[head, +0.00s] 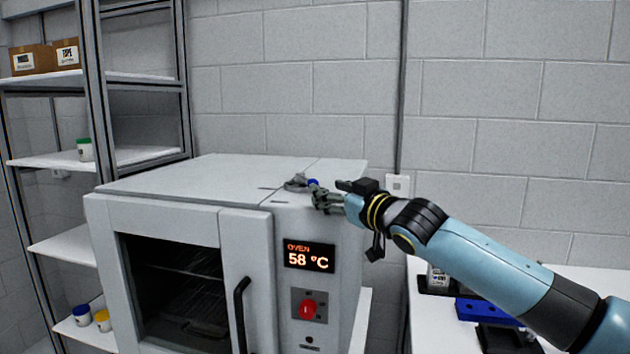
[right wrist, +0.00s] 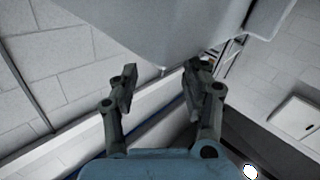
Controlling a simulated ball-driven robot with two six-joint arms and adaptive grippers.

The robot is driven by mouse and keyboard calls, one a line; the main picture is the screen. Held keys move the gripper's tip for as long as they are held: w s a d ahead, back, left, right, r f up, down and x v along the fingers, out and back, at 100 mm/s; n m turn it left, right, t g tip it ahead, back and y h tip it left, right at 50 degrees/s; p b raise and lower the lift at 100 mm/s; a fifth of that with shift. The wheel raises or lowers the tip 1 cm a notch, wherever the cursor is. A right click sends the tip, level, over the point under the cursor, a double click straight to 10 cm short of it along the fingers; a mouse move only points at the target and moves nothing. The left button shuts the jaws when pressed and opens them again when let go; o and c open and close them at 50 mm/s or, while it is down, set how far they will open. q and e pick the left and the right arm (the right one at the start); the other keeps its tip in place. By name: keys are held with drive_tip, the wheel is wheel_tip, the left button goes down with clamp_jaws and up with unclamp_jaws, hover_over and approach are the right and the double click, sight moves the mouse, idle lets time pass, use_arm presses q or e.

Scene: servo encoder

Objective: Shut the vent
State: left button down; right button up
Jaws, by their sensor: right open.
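The white oven (head: 190,178) stands in the head view with its display lit at 58 °C. A small round grey vent (head: 296,184) with a blue part (head: 313,182) sits on its top near the right front. My right gripper (head: 322,200) is right beside the vent, partly in front of it; I cannot tell whether they touch. In the right wrist view, the fingers of the right gripper (right wrist: 160,84) are apart with nothing between them. The vent is not clearly visible there, so its setting cannot be told. My left gripper is not in view.
The oven front has a black door handle (head: 241,312) and a red switch (head: 308,309). A shelf rack (head: 95,160) stands at left. A white bench (head: 585,280) at right holds a blue rack (head: 485,311) and a bottle. The rest of the oven top is clear.

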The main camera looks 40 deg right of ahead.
sight(304, 179)
drive_tip(key=shift+w+d, duration=0.15)
drive_tip(key=shift+w, duration=2.65)
clamp_jaws()
